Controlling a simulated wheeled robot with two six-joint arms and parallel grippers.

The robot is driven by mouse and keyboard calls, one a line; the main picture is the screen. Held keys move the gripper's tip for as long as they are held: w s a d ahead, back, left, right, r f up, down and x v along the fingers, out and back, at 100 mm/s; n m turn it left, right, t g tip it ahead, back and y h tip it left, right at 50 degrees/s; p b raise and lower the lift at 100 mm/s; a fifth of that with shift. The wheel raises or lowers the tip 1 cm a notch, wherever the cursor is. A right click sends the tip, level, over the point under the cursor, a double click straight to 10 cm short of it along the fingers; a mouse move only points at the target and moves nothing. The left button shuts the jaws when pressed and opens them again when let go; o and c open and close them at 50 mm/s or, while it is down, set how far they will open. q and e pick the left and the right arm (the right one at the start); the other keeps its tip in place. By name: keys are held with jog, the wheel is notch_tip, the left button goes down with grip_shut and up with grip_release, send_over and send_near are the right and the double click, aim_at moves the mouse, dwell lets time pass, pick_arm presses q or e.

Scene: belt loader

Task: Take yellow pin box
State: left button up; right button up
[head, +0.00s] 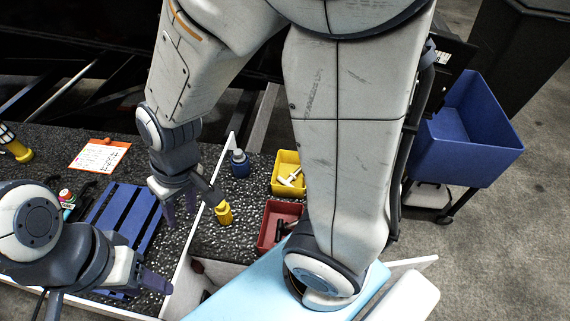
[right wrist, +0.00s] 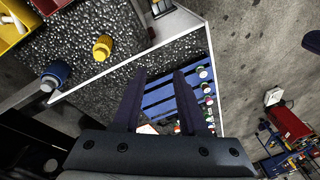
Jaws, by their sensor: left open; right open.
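The yellow pin box (head: 277,185) stands on the dark speckled surface right of the white divider, with white T-shaped pieces in it. Part of it shows in the right wrist view (right wrist: 10,33) at the top left corner. My left gripper (head: 152,274) is open, low at the left, near the rack's front end, away from the box.
A red bin (head: 268,232) sits in front of the yellow box, partly behind my right arm. A blue bottle (head: 240,165) and a yellow-capped bottle (head: 223,214) stand left of the bins. The blue slatted rack (head: 125,210) lies left of the white divider (head: 205,210). A blue cart (head: 468,140) stands right.

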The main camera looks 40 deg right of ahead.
jog(key=w+d+f+m+t, duration=0.1)
jog(key=w+d+f+m, duration=0.25)
jog(key=w+d, duration=0.2)
jog(key=m+h, duration=0.5)
jog(key=m, duration=0.3)
send_near(276, 170)
jog(key=shift+m+h, duration=0.3)
jog(key=shift+m, duration=0.05)
jog(key=b+x, duration=0.2)
jog(key=x, duration=0.3)
jog(key=shift+s, duration=0.15)
jog(key=x, duration=0.5)
jog(key=shift+w+f+p, duration=0.2)
jog(key=shift+w+p, duration=0.2)
jog(key=shift+w, duration=0.05)
jog(key=shift+f+t, duration=0.1)
jog(key=shift+t, duration=0.2)
jog(key=shift+f, duration=0.2)
grip_shut()
